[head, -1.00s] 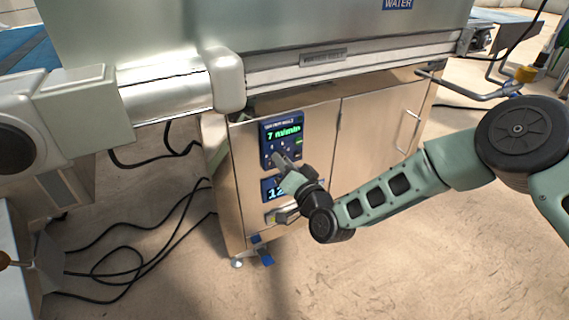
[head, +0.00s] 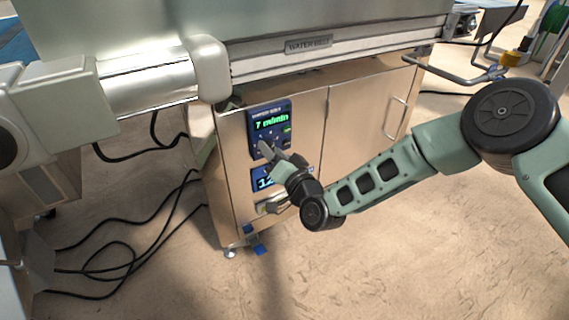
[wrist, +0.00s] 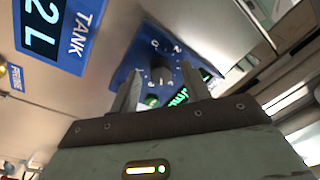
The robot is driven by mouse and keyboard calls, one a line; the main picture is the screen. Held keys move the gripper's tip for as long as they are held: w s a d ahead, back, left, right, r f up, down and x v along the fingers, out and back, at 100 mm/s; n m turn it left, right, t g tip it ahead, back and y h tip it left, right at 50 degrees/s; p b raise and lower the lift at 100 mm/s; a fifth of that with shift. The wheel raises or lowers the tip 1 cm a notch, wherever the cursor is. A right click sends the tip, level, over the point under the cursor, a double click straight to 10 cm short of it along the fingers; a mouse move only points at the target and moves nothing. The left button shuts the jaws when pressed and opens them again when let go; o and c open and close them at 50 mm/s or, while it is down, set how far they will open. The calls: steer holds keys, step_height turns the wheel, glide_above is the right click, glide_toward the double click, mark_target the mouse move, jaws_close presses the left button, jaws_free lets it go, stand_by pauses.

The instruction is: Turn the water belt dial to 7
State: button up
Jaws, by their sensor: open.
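The water belt panel (head: 270,117) is a dark blue plate on the cabinet front, and its green display reads "7 m/min". In the wrist view the dial (wrist: 160,73) is a dark round knob on the blue plate with white numbers around it. My gripper (head: 268,149) is in front of the panel's lower part and hides the dial in the head view. In the wrist view my gripper (wrist: 157,88) is open, one finger on each side of the dial in the picture. I cannot tell whether the fingers touch it.
The tank display (wrist: 50,25) is a second blue panel below, partly hidden by my gripper in the head view. A cabinet door handle (head: 401,117) is to the right. Black cables (head: 110,245) lie on the floor at left. The floor at front right is clear.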

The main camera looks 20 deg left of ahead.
steer(key=p+v, duration=0.4)
steer(key=v, duration=1.3)
steer(key=shift+p, duration=0.3)
steer(key=s+d+r+n+g+h, duration=0.3)
steer(key=s+d+r+g+h, duration=0.35)
steer(key=s+d+r, duration=0.35)
steer(key=s+d+r+n+g+h, duration=0.3)
steer(key=s+d+r+g+h, duration=0.35)
steer(key=d, duration=0.65)
step_height(320, 180, up, 36)
steer(key=s+t+p, duration=0.1)
steer(key=s+p, duration=0.1)
steer(key=p, duration=3.2)
steer(key=shift+s+h, duration=0.4)
